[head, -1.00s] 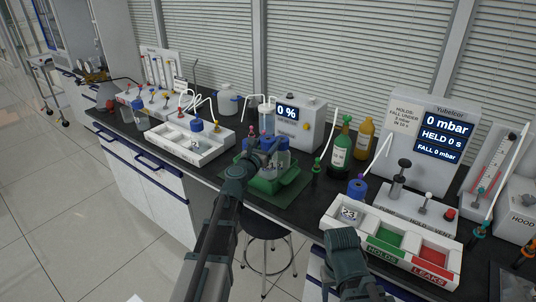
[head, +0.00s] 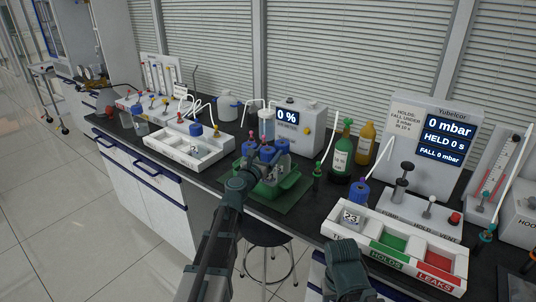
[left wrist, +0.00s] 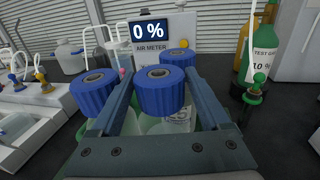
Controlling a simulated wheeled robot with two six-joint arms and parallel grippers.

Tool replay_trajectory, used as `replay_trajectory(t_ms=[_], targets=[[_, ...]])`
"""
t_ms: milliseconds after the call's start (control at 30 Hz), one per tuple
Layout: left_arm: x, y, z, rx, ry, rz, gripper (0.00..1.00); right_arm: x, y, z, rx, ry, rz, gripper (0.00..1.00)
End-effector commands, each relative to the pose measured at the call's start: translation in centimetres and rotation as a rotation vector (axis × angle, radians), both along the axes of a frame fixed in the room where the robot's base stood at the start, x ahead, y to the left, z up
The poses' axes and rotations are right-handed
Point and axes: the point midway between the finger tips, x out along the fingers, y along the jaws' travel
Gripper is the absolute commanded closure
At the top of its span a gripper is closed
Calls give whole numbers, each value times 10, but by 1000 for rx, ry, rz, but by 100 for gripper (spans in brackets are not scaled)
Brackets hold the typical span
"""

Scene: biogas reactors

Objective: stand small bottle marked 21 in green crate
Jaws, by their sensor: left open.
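The green crate (head: 262,190) stands on a green mat at mid-bench and holds several small clear bottles with blue caps. My left gripper (head: 262,162) is over the crate. In the left wrist view its open fingers (left wrist: 158,100) stand either side of one bottle's blue cap (left wrist: 160,88); contact cannot be told. A second blue cap (left wrist: 95,92) is outside the left finger, and a third (left wrist: 178,58) is behind. The label below the middle cap is partly hidden and I cannot read 21. My right gripper (head: 345,268) is low at the front; its jaws cannot be made out.
A white tray (head: 170,150) with a blue-capped bottle is left of the crate. A white sorting tray (head: 400,262) with green and red bins is at right, a numbered bottle (head: 352,216) in it. The air meter (head: 300,125) and green gas bottle (head: 340,155) stand behind.

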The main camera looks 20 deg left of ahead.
Motion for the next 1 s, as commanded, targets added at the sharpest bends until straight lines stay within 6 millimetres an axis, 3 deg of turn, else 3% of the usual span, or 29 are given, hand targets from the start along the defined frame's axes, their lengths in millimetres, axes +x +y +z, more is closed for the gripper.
replay_trajectory(t_ms=[133,267,800,1000], targets=[[-1,0,4,0,0,0,20,0,0,4,0,0,0,43],[-16,2,3,0,0,1,20,0,0,3,0,0,0,43],[-113,16,3,0,0,2,20,0,0,3,0,0,0,43],[-120,18,3,0,0,0,20,0,0,3,0,0,0,43]])
